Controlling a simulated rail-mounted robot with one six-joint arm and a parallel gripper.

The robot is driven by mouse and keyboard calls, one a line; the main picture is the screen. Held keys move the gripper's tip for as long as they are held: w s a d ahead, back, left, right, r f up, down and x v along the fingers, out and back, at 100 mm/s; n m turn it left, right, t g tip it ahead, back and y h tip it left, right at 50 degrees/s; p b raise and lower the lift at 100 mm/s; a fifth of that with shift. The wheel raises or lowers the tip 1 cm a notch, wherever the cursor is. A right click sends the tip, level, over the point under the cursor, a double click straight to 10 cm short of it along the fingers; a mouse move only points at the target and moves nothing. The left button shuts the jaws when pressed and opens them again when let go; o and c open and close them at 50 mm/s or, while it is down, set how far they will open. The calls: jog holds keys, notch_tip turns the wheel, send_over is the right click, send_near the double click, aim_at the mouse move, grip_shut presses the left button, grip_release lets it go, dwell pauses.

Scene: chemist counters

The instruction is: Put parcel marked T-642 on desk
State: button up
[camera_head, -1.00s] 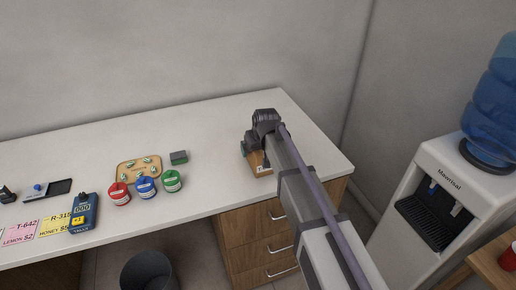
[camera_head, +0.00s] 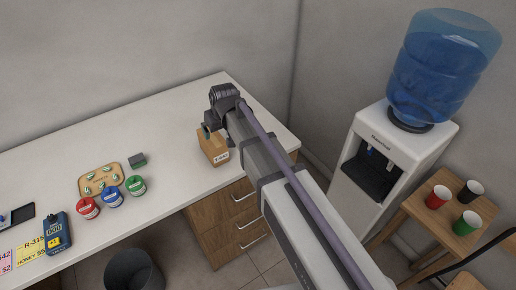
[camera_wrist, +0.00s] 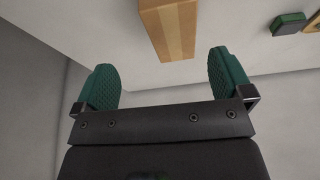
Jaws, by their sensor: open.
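The cardboard parcel (camera_head: 213,150) stands on the white desk (camera_head: 160,120) near its right end. Its front label is small and appears to read T-642. My gripper (camera_head: 208,132) is above and beside the parcel in the head view, partly hidden behind my arm. In the wrist view my gripper (camera_wrist: 165,80) shows two green pads spread apart with nothing between them. The parcel (camera_wrist: 168,28) is beyond the pads at the top of that view, apart from them.
A wooden tray (camera_head: 84,188) with small green-and-white items, a red jar (camera_head: 88,208), blue jar (camera_head: 112,197) and green jar (camera_head: 135,186) stand left. A small grey-green block (camera_head: 137,160) is near. A water dispenser (camera_head: 395,140) stands right. A bin (camera_head: 133,272) is below.

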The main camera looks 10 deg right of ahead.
jog(key=s+d+f+m+g+h, duration=0.1)
jog(key=s+d+m+g, duration=0.2)
jog(key=s+d, duration=1.4)
jog(key=s+m, duration=0.1)
jog(key=s, duration=0.2)
jog(key=shift+s+g, duration=0.35)
jog(key=shift+g, duration=0.05)
